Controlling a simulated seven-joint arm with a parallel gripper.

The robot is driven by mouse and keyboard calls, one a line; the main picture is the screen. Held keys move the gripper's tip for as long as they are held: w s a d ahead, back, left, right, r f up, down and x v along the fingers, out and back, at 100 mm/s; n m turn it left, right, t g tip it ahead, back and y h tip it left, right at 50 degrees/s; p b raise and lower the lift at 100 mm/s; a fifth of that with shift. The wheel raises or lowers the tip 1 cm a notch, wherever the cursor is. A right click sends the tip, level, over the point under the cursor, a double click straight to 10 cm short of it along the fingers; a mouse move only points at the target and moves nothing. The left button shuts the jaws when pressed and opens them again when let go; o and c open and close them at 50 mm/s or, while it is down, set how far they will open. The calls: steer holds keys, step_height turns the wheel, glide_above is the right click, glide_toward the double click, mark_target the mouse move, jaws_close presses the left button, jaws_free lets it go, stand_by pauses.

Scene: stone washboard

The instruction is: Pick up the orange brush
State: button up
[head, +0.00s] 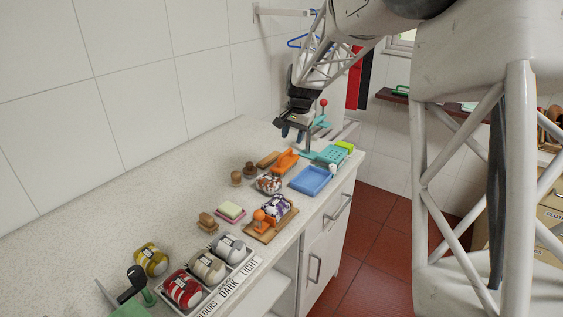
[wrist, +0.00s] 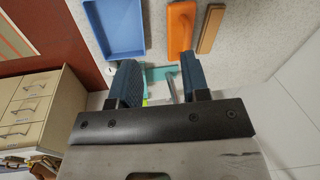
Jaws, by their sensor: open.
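The orange brush (head: 286,160) lies on the countertop near its far end, between a wooden brush and a blue tray. In the wrist view the orange brush (wrist: 180,28) lies beyond the fingertips, a little right of the middle, with its length pointing away from me. My gripper (head: 293,133) is open and empty, above the far end of the counter and beyond the brush. In the wrist view my gripper (wrist: 160,78) shows its two blue fingers apart, with nothing held between them.
The blue tray (head: 311,180) and wooden brush (head: 267,160) flank the orange brush. A teal basket (head: 331,154) and a stand with a red knob (head: 323,103) are close to my gripper. Jars and a bowl (head: 269,184) stand nearer. The counter's wall side is largely clear.

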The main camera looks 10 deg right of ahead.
steer(key=m, duration=0.1)
glide_above(285, 152)
steer(key=s, duration=0.1)
step_height(285, 152, down, 6)
steer(key=shift+s+d+r, duration=0.1)
steer(key=shift+s+d, duration=0.1)
steer(key=shift+d, duration=0.2)
steer(key=shift+w+a+f, duration=0.1)
steer(key=shift+f, duration=0.55)
steer(key=shift+w+a+f, duration=0.1)
steer(key=shift+f, duration=0.55)
steer(key=shift+w+a+f, duration=0.1)
steer(key=shift+w+f, duration=0.05)
steer(key=shift+f, duration=0.7)
steer(key=shift+w+a+f, duration=0.1)
steer(key=shift+w+f, duration=0.05)
steer(key=shift+f, duration=0.7)
steer(key=shift+w+a+f, duration=0.1)
steer(key=shift+w+f, duration=0.05)
steer(key=shift+f, duration=0.7)
jaws_close()
